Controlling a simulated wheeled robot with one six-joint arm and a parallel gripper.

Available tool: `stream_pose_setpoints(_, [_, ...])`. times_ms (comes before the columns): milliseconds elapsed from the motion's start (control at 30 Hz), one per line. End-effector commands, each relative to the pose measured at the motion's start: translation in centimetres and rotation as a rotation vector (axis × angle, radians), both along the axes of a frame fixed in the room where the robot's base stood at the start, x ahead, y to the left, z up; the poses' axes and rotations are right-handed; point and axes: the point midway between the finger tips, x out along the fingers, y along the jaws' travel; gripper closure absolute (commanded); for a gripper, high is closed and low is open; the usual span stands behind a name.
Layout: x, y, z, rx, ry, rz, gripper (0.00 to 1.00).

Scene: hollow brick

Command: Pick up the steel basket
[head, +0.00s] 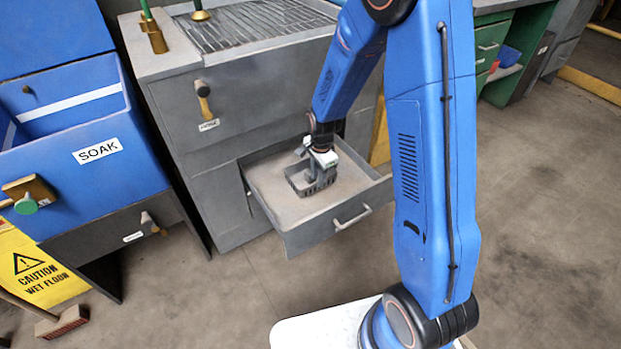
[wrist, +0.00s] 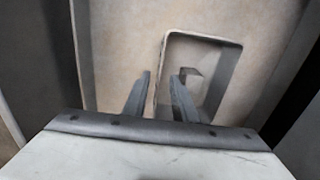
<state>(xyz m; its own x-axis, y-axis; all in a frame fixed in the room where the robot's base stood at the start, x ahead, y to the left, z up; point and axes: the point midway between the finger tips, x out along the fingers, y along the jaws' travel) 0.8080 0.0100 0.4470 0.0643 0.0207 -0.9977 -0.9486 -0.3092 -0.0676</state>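The steel basket (head: 311,184) is a small grey open box with slotted sides. It sits in the open drawer (head: 335,224) of the grey cabinet. In the wrist view the basket (wrist: 238,62) shows as a rounded rectangular rim with a small block-like shape inside. My gripper (wrist: 160,76) is open. Its two fingers are apart, one on each side of the basket's left wall as seen in the wrist view. In the head view my gripper (head: 315,158) is right over the basket and partly covers it. I cannot tell whether the fingers touch the wall.
The grey cabinet (head: 245,100) with a grated top stands behind. A blue SOAK bin (head: 130,180) and a yellow wet-floor sign (head: 35,265) are at left. The floor at right is clear.

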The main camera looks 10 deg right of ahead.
Motion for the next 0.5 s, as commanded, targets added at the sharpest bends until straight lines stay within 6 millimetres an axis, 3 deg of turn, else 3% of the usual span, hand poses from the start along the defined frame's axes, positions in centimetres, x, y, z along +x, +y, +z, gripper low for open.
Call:
stream_pose_setpoints(200, [0.2,-0.4,-2.9,0.0,0.004,-0.001,0.75])
stream_pose_setpoints(500, [0.3,-0.3,-4.1,0.0,0.001,-0.001,0.75])
